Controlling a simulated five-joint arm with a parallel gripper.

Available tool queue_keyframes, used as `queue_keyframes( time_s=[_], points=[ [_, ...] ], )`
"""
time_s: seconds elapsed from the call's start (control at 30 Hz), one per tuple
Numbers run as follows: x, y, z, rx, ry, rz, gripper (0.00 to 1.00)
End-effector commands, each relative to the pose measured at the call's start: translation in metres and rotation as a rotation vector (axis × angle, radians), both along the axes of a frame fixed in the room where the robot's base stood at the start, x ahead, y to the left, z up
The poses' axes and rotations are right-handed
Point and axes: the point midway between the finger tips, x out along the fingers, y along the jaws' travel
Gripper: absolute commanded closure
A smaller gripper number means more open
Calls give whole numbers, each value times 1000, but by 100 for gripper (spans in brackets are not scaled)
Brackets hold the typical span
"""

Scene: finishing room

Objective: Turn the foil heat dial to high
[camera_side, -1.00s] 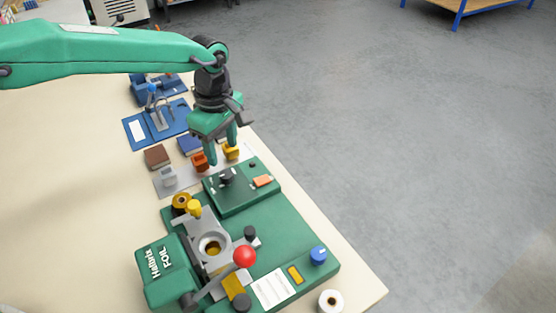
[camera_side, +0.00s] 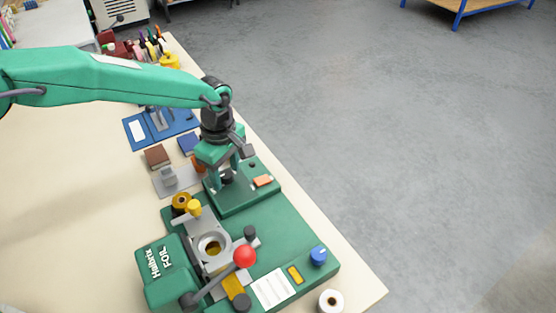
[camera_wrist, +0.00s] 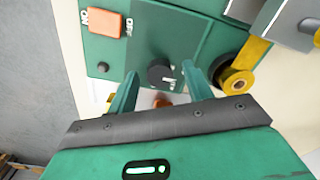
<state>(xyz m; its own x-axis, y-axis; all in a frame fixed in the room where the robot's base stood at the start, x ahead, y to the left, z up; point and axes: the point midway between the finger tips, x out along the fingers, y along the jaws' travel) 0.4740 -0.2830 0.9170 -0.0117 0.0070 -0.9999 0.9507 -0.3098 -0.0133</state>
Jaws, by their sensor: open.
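The dark round dial (camera_wrist: 160,72) sits on the green control panel of the foil machine. In the wrist view it is between and just beyond the tips of my gripper (camera_wrist: 161,78). The fingers are apart, one on each side, with nothing held. In the side view my gripper (camera_side: 227,176) points down over the control panel (camera_side: 245,203), and its fingers partly hide the dial. Contact with the dial cannot be made out. A small pale mark shows by the dial's lower right; its setting is not readable.
An orange switch (camera_wrist: 104,22) and a small black knob (camera_wrist: 103,67) are on the same panel. Small blocks and fixtures lie behind on the bench.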

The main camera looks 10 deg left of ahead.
Motion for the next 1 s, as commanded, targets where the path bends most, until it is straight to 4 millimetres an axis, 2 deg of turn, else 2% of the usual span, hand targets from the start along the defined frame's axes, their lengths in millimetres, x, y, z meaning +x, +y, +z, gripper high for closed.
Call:
queue_keyframes(
  time_s=[0.13, 0.17, 0.37, 0.4, 0.73, 1.0],
  points=[
    [0, 0, 0, 0, 0, 0, 50],
    [0, 0, 0, 0, 0, 0, 53],
    [0, 0, 0, 0, 0, 0, 93],
    [0, 0, 0, 0, 0, 0, 94],
    [0, 0, 0, 0, 1, -31, 94],
    [0, 0, 0, -1, 3, -155, 94]
  ],
)
